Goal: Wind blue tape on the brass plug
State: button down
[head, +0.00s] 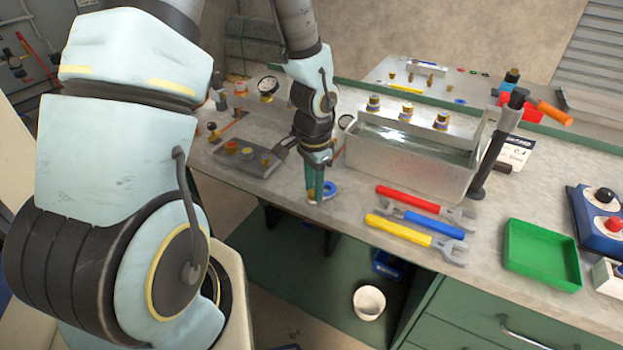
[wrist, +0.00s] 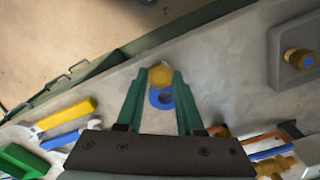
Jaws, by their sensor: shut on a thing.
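My gripper (head: 318,200) points down close over the bench top, left of the wrenches. In the wrist view, its green fingers (wrist: 160,82) are shut on a yellow-brass plug (wrist: 160,75) at their tips. A blue ring of tape (wrist: 161,99) shows between the fingers, right beside the plug; I cannot tell whether it touches the plug. In the head view the blue tape (head: 330,190) shows at the right of the fingertips, near the bench surface, and the fingers hide the plug.
Red (head: 410,200), blue (head: 425,222) and yellow (head: 400,230) wrenches lie to the right, with a green tray (head: 541,256) beyond. A metal tank (head: 410,165) with several brass fittings stands behind. A grey plate (head: 240,165) with coloured fittings lies left. The bench's front edge is close.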

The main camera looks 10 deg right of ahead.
jog(key=d, duration=0.1)
jog(key=s+d, duration=0.1)
jog(key=d, duration=0.3)
jog(key=shift+s+d, duration=0.1)
jog(key=shift+s, duration=0.3)
jog(key=w+d+p, duration=0.1)
jog(key=w+d, duration=0.1)
jog(key=shift+w+d+r, duration=0.1)
jog(key=shift+w+d, duration=0.25)
jog(key=shift+w, duration=0.05)
jog(key=w, duration=0.2)
jog(key=shift+w+p, duration=0.35)
jog(key=shift+w, duration=0.05)
jog(key=w+a, duration=0.1)
jog(key=a, duration=0.1)
jog(key=w+a+p, duration=0.1)
jog(key=w+a, duration=0.1)
jog(key=s+a, duration=0.1)
jog(key=a, duration=0.2)
jog(key=s+a, duration=0.1)
jog(key=shift+s+a, duration=0.15)
jog(key=shift+s, duration=0.15)
notch_tip(320, 180, up, 3)
jog(key=p, duration=0.2)
jog(key=shift+w+r+p, duration=0.1)
jog(key=shift+p, duration=0.2)
jog(key=shift+r, duration=1.3)
